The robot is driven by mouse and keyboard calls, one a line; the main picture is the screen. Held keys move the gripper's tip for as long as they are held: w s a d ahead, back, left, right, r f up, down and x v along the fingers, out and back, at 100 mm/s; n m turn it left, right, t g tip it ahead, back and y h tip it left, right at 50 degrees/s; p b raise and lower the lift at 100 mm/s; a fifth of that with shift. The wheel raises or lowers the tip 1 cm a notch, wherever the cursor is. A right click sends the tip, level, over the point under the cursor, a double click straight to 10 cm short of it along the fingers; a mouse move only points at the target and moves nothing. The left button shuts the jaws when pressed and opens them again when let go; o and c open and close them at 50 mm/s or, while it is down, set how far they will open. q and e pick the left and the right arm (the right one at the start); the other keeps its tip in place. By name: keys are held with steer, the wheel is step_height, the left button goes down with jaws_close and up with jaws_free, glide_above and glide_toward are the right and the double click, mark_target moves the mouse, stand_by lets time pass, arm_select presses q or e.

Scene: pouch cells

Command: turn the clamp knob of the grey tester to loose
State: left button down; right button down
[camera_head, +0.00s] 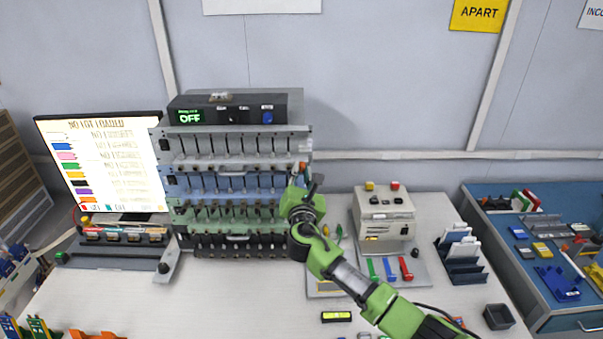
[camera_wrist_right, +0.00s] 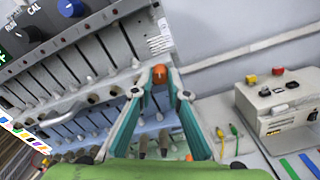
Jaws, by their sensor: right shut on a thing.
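The grey tester (camera_head: 235,143) is the top tier of the rack, with a row of dark clamps along its front. It also shows in the wrist view (camera_wrist_right: 98,55). An orange clamp knob (camera_wrist_right: 160,74) is at the right end of its front ledge. My right gripper (camera_wrist_right: 158,82) is shut on this knob, one finger on each side. In the head view the right gripper (camera_head: 301,180) reaches the rack's right edge and partly hides the knob. I cannot tell the knob's turn angle. My left gripper is not in view.
Blue (camera_head: 235,183) and green (camera_head: 225,212) testers sit below the grey one. A black box (camera_head: 236,108) showing OFF stands on top. A lit screen (camera_head: 105,165) is at left. A beige machine (camera_head: 385,215) stands to the right. Front table space is partly clear.

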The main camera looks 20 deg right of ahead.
stand_by(0.5)
steer(key=c, duration=2)
jaws_free()
steer(key=shift+o, duration=0.2)
steer(key=v, duration=1.2)
steer(key=shift+s, duration=0.1)
